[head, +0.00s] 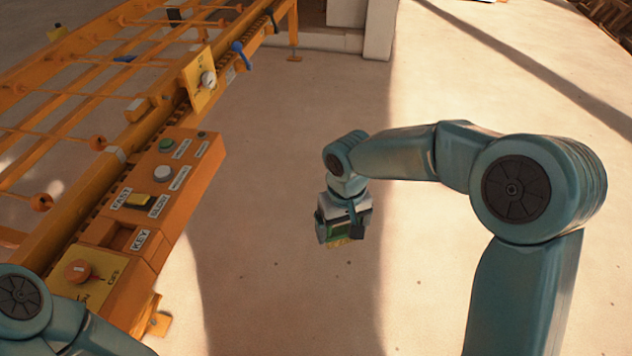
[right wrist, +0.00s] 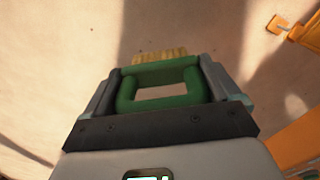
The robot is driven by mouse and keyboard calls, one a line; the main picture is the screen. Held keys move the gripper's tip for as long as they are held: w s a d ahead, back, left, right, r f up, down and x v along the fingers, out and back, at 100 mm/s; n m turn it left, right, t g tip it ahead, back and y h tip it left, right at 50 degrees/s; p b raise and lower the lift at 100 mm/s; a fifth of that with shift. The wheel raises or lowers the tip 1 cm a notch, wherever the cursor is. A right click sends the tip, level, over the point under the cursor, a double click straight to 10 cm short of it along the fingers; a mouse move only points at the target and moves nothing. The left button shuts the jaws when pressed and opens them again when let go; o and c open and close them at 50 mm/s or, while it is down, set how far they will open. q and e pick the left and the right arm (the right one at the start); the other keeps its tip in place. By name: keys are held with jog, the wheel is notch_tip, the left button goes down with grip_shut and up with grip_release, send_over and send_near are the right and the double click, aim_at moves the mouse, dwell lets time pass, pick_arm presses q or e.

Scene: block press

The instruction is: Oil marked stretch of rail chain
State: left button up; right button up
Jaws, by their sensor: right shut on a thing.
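My right gripper (head: 341,224) is shut on a green-handled brush (head: 337,232) with yellow bristles, held over open floor to the right of the orange machine. In the right wrist view the fingers clasp both sides of the brush's green loop handle (right wrist: 126,98), and the bristles (right wrist: 160,56) point away from the gripper. An orange rail (head: 70,206) runs along the machine from lower left to upper middle. A dark notched strip beside it may be the chain. I cannot make out a marked stretch. My left arm shows at the lower left; its gripper is out of view.
A control box (head: 165,185) on the machine's near side carries a green button, a white button, a yellow switch and a KEY slot. A blue lever (head: 240,54) stands farther along. Floor between machine and right arm is clear.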

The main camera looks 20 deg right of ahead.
dwell(0.3)
notch_tip(320, 180, up, 8)
jog(key=w, duration=0.1)
jog(key=shift+w+r, duration=0.2)
jog(key=shift+w, duration=0.15)
